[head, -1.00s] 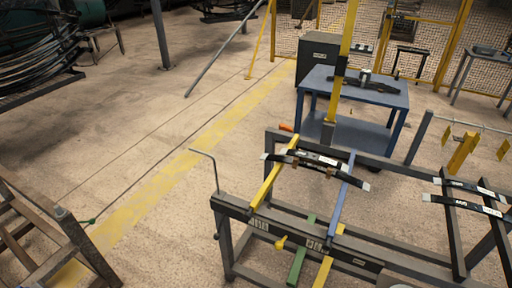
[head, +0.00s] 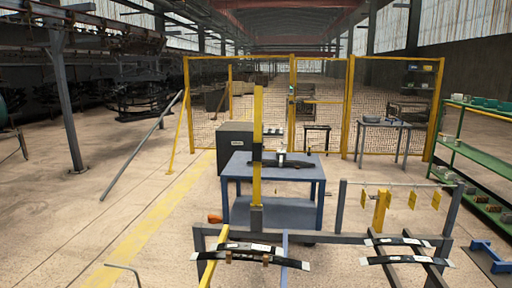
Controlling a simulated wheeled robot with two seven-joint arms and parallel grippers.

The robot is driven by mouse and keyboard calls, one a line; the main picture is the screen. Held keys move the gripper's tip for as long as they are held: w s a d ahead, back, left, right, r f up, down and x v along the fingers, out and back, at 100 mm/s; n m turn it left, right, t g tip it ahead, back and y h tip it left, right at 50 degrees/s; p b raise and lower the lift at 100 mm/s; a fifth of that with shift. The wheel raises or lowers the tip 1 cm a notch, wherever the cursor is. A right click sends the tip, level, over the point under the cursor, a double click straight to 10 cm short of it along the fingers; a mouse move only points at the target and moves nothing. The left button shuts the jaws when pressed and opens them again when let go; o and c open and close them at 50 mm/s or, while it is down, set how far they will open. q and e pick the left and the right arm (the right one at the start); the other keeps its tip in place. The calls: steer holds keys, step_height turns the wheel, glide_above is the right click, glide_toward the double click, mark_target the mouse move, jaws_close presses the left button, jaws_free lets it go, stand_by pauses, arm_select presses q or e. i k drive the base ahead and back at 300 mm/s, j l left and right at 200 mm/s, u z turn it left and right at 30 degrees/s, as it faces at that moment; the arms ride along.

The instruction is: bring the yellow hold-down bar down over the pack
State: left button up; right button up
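A tall yellow bar (head: 257,120) stands upright at the back of the near rack, with a dark band partway up and a grey post (head: 256,220) at its foot. I take it for the hold-down bar, and it is raised. The pack (head: 277,261) of dark leaf strips with pale ends and small brown blocks lies across the rack in front of it, low in the head view. The bar is clear of the pack. Neither of my grippers is in view.
The rack's frame (head: 335,239) runs along the bottom. A second set of dark strips (head: 398,241) lies to the right. A blue table (head: 305,172) and a grey cabinet (head: 233,140) stand behind. Yellow tags (head: 412,200) hang at right. Open floor lies left.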

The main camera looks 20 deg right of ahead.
mark_target(257, 144)
steer(key=i+j+z, duration=0.4)
steer(key=j, duration=0.3)
steer(key=i+j+z, duration=0.2)
steer(key=j, duration=0.2)
steer(key=i+j+z, duration=0.25)
steer(key=j, duration=0.15)
steer(key=i+j+z, duration=0.2)
steer(key=j, duration=0.25)
steer(key=j+z, duration=0.2)
steer(key=j, duration=0.25)
steer(key=j+z, duration=0.2)
steer(key=j, duration=0.25)
steer(key=i+j+z, duration=0.4)
steer(key=j, duration=0.45)
steer(key=j+z, duration=0.45)
steer(key=j, duration=0.45)
steer(key=j+z, duration=0.4)
steer(key=j, duration=0.6)
steer(key=j+z, duration=0.4)
steer(key=j, duration=0.55)
